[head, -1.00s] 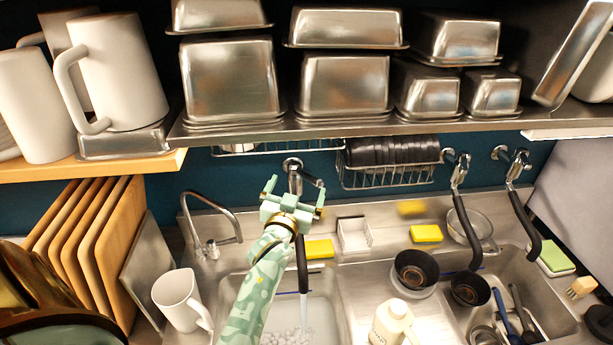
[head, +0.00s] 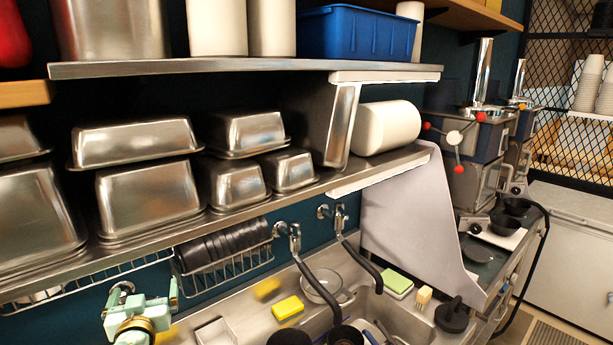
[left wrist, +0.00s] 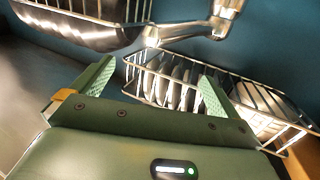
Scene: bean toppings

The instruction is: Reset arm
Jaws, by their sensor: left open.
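My left gripper (head: 139,299) shows at the lower left of the head view, a pale green gripper raised in front of the wall behind the sink. Its two fingers are spread apart with nothing between them. In the left wrist view the open green fingers (left wrist: 155,86) point toward a wire rack (left wrist: 150,82) on the blue wall, apart from it as far as I can tell. My right gripper is not in view.
A steel shelf (head: 232,202) holds upturned metal pans (head: 135,142) above the sink. A wire rack (head: 222,259) with dark plates hangs below it. Black-sleeved faucets (head: 318,288) and a yellow sponge (head: 287,308) are at the sink.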

